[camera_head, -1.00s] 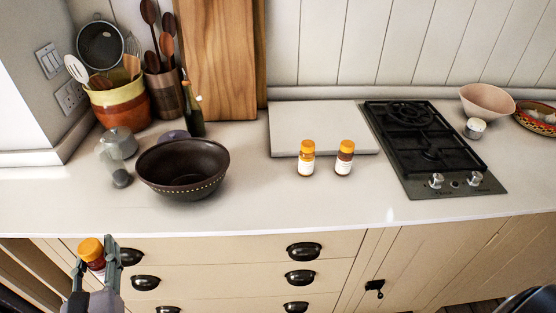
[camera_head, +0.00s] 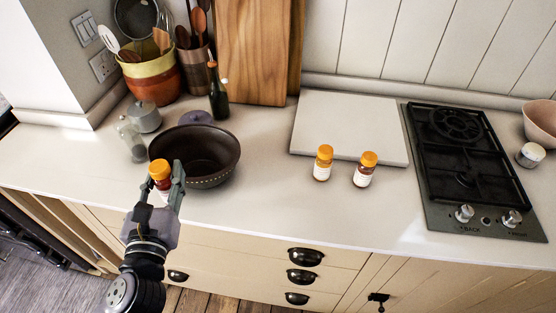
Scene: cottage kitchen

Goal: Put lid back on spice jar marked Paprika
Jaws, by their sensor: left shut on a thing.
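My left gripper (camera_head: 164,187) is shut on a small spice jar (camera_head: 159,171) with an orange lid and a dark red body. It holds the jar upright at the counter's front edge, in front of the dark bowl; I cannot tell whether the jar touches the counter. Two similar spice jars with orange lids stand upright on the counter: one on the left (camera_head: 323,163) and one on the right (camera_head: 365,170), both in front of the white board. The labels are too small to read, so I cannot tell which jar is Paprika. No loose lid shows. My right gripper is out of view.
A dark bowl (camera_head: 215,160) stands just behind the held jar, with glass shakers (camera_head: 131,139) to its left. A white board (camera_head: 345,120) lies behind the two jars, and a gas hob (camera_head: 470,160) is at right. The counter (camera_head: 270,190) between bowl and jars is clear.

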